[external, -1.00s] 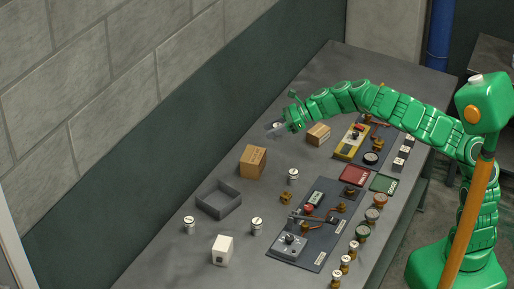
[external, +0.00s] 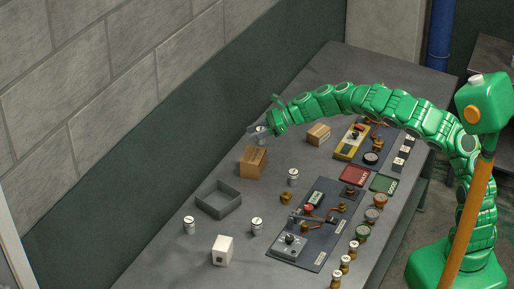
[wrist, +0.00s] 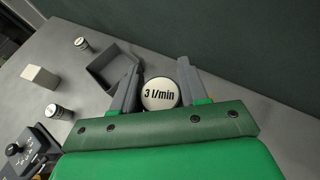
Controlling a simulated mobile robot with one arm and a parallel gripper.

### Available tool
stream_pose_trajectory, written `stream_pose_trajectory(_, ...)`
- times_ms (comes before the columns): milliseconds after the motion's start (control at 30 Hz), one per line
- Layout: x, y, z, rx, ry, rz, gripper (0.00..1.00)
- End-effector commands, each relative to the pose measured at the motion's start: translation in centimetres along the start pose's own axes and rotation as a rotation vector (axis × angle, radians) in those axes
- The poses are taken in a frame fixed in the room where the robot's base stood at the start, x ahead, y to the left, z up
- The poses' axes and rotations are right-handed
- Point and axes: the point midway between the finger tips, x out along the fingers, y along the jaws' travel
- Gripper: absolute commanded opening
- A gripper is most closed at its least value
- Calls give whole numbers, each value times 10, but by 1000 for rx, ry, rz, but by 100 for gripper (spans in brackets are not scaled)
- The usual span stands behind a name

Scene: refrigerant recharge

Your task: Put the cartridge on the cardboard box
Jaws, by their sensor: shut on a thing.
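My gripper (external: 258,133) is shut on a cartridge (wrist: 160,94), a round one with a white top reading "3 l/min" in the wrist view. It sits between the two grey fingers. In the external view the held cartridge (external: 261,130) shows small at the fingertips. A brown cardboard box (external: 253,163) stands on the table just below the gripper in that picture; the cartridge appears above it, apart from its top. Whether it is directly over the box I cannot tell. The box is not visible in the wrist view.
Another, smaller cardboard box (external: 318,135) stands to the right. A grey open tray (external: 218,211), a white block (external: 222,250) and white cartridges (external: 293,177) (external: 257,226) (external: 189,225) stand nearer. A dark panel with instruments (external: 325,222) lies right of them. The wall runs behind.

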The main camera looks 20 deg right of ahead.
Motion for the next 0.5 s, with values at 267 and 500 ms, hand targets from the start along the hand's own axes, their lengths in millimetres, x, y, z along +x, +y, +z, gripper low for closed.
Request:
stream_pose_trajectory(267,20,-10,-11,0,-3,4,10)
stream_pose_trajectory(500,29,-16,-18,0,-1,1,10)
